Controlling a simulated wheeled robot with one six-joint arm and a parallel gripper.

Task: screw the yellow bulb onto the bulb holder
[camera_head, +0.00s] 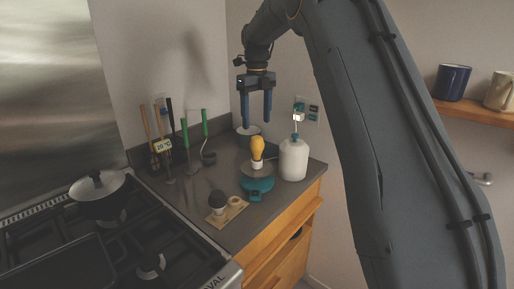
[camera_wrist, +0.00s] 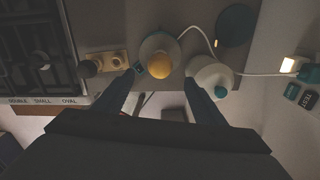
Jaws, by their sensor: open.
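The yellow bulb (camera_head: 257,146) stands upright, round end up, on a pale round plate (camera_head: 248,169) over a teal base (camera_head: 257,185). In the wrist view the bulb (camera_wrist: 160,66) shows from above. A small wooden board (camera_head: 222,217) lies at the counter's front, with a pale round socket (camera_head: 235,201) that looks empty, probably the bulb holder, and a dark-topped bulb (camera_head: 217,197) beside it. My gripper (camera_head: 256,125) is open and empty, pointing down above the yellow bulb, apart from it. In the wrist view the bulb lies roughly between the fingertips (camera_wrist: 160,77).
A white bottle (camera_head: 293,160) with a teal top stands close right of the bulb. A pale cable (camera_wrist: 250,74) runs behind it to a wall socket. Upright utensils (camera_head: 186,140) stand at the back left. A stove with a lidded pot (camera_head: 98,195) is at left.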

